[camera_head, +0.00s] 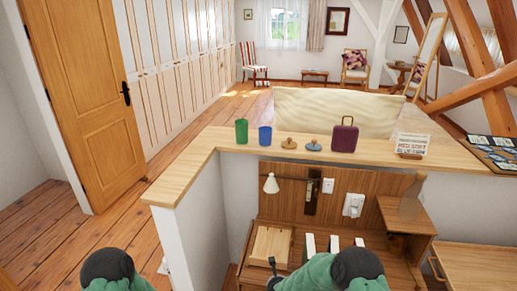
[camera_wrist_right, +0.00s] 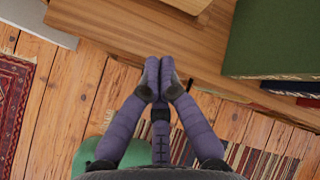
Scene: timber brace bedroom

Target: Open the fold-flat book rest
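A pale wooden panel, apparently the book rest (camera_head: 270,243), lies on the brown wooden desktop below the ledge in the head view. It looks folded flat. A wooden corner, probably of the same rest (camera_wrist_right: 190,3), shows at the top of the right wrist view. My right gripper (camera_wrist_right: 160,68) has its fingertips together over the desk's front edge, short of that corner, with nothing visible between them. In the head view its dark tip (camera_head: 272,262) shows at the near edge of the panel. My left gripper is out of view; only part of my left arm shows.
Several books stand right of the panel; a green one (camera_wrist_right: 275,40) shows in the wrist view. A lamp (camera_head: 271,184) hangs above the desk. The ledge holds a green cup (camera_head: 242,131), a blue cup (camera_head: 265,136) and a maroon case (camera_head: 344,137). Open floor lies left.

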